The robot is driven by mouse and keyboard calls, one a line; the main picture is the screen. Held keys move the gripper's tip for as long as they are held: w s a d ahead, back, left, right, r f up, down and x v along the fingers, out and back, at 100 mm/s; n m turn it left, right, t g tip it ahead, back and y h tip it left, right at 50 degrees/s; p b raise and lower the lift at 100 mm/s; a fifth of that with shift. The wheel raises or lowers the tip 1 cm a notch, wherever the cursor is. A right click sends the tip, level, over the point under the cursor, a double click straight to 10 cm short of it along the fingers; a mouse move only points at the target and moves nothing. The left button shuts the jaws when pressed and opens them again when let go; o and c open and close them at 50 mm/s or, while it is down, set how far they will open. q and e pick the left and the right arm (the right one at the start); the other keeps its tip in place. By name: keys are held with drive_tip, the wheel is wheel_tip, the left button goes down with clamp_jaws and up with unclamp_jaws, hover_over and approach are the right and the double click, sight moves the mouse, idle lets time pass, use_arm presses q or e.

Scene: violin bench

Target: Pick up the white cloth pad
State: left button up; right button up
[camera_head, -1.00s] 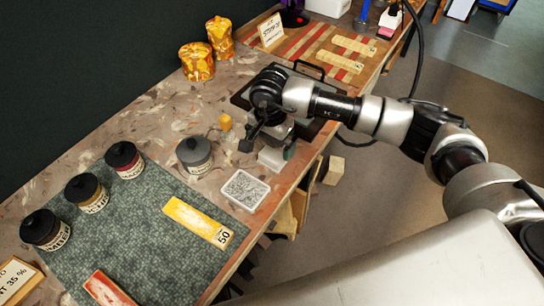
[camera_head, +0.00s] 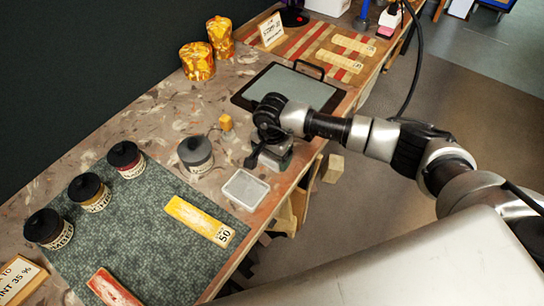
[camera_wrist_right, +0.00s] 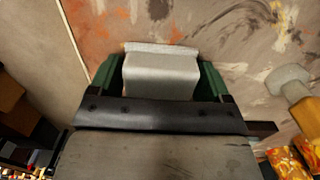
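The white cloth pad (camera_wrist_right: 160,75), a pale block, shows in the right wrist view between the green fingers of my right gripper (camera_wrist_right: 160,78). The fingers stand wide, one on each side of the pad, close to its sides; whether they touch it is not clear. In the head view my right gripper (camera_head: 270,158) is low over the bench, just behind the shallow white tray (camera_head: 247,203), and its body hides the pad. My left gripper is not in view.
The bench's right edge is close. A green mat (camera_head: 150,220) with jars and labels lies in front.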

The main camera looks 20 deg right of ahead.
drive_tip(key=c, duration=0.4)
drive_tip(key=shift+c, duration=0.2)
drive_tip(key=shift+r, duration=0.1)
drive_tip(key=shift+r, duration=0.45)
wheel_tip(320, 180, up, 3)
drive_tip(key=shift+w+f+b, duration=0.1)
drive_tip(key=shift+b, duration=0.3)
drive_tip(key=s+d+r+b, duration=0.1)
drive_tip(key=s+d+r, duration=0.5)
drive_tip(key=s, duration=0.4)
drive_tip(key=shift+s+r, duration=0.15)
drive_tip(key=shift+r, duration=0.45)
